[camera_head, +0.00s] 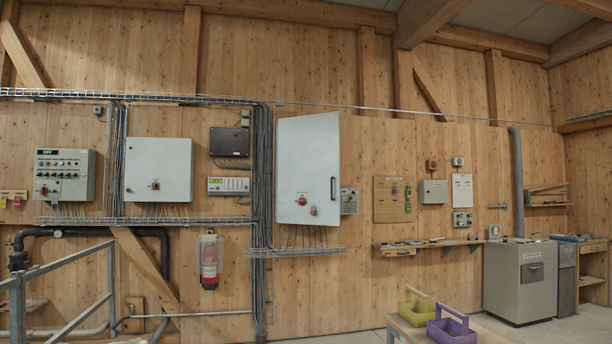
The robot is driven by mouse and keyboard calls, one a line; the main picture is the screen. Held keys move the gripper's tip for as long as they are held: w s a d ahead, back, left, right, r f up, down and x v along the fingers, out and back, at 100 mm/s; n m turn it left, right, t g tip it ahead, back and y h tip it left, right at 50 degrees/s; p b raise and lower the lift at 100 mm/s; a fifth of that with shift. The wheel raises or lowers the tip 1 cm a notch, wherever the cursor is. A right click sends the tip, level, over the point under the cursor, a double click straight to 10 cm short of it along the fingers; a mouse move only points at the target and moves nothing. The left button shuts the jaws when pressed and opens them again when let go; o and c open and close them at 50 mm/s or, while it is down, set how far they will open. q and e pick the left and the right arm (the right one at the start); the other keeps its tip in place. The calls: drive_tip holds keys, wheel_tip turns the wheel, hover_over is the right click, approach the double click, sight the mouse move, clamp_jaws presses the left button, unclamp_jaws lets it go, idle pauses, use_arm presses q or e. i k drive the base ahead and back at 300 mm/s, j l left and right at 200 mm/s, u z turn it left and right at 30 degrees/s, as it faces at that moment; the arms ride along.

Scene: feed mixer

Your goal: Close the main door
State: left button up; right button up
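A tall light grey wall cabinet (290,160) hangs in the middle of the wooden wall. Its front door (308,150) has a dark vertical handle (333,188) near the right edge and reddish rotary switches (302,201) low down. The door's right edge looks taller than its left edge, so it seems to stand slightly ajar, swung out on the right. The inside of the cabinet is hidden. Which door the task calls the main door is not marked. Neither of my grippers is in view.
A smaller grey cabinet (158,170) and a control panel (65,175) hang at left. A metal railing (65,290) stands at the lower left. A table (400,326) with yellow (416,308) and purple (451,331) carriers stands at the lower right, near a grey machine (519,280).

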sight(308, 163)
drive_tip(key=i+z, duration=0.2)
drive_tip(key=i, duration=0.6)
drive_tip(key=i+z, duration=0.1)
drive_tip(key=i, duration=2)
